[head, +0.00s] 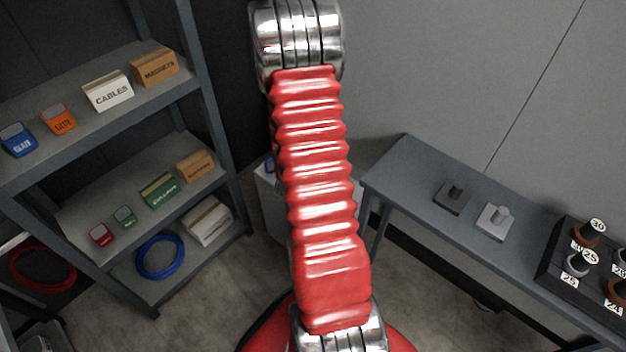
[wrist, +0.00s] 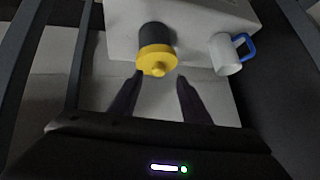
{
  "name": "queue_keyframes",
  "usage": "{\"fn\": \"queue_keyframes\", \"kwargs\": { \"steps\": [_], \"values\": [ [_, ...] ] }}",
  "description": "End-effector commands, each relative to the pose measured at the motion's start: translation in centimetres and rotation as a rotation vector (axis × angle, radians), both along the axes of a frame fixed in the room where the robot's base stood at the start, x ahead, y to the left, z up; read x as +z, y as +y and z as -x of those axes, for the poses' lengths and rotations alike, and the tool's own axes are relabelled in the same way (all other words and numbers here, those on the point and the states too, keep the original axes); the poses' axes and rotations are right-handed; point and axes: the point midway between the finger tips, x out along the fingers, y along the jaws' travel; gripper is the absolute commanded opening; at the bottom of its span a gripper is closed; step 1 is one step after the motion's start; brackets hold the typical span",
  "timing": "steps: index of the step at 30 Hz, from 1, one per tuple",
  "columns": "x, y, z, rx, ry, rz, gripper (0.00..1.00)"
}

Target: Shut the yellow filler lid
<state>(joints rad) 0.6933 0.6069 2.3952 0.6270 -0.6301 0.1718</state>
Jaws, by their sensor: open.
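In the wrist view a yellow lid (wrist: 158,61) with a small knob shows at the near end of a dark cylindrical body (wrist: 154,36). I cannot tell whether the lid is fully seated. The body is on a pale top (wrist: 193,20). My gripper (wrist: 160,80) is open and empty. Its two dark fingers point toward the lid, one to the left and one to the right of it, and appear short of it. In the head view my arm hides the lid and my gripper.
A white mug (wrist: 227,58) with a blue handle stands right of the lid. In the head view a shelf rack (head: 190,75) with boxes and cable coils stands left. A grey bench (head: 408,150) with several small parts and a dark rack stands right. Grey floor shows between them.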

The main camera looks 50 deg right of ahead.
Motion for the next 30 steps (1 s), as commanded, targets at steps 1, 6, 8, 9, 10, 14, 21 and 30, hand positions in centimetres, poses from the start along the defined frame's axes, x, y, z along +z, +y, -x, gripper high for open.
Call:
{"fn": "queue_keyframes", "kwargs": {
  "steps": [1,6,8,9,10,14,21,30],
  "values": [
    [0.5,0.3,0.0,0.002,-0.003,0.002,0.43],
    [2.1,1.4,0.4,0.002,-0.005,0.007,0.43],
    [2.6,1.8,0.5,0.001,-0.006,0.009,0.43],
    [2.9,2.0,0.6,0.002,-0.007,0.010,0.43],
    [3.2,2.2,0.6,0.002,-0.007,0.010,0.43],
    [4.0,2.8,0.8,0.002,-0.008,0.013,0.43],
    [4.5,3.2,1.1,0.000,-0.008,0.013,0.43],
    [4.5,3.2,1.1,0.000,-0.008,0.013,0.43]
  ]
}}
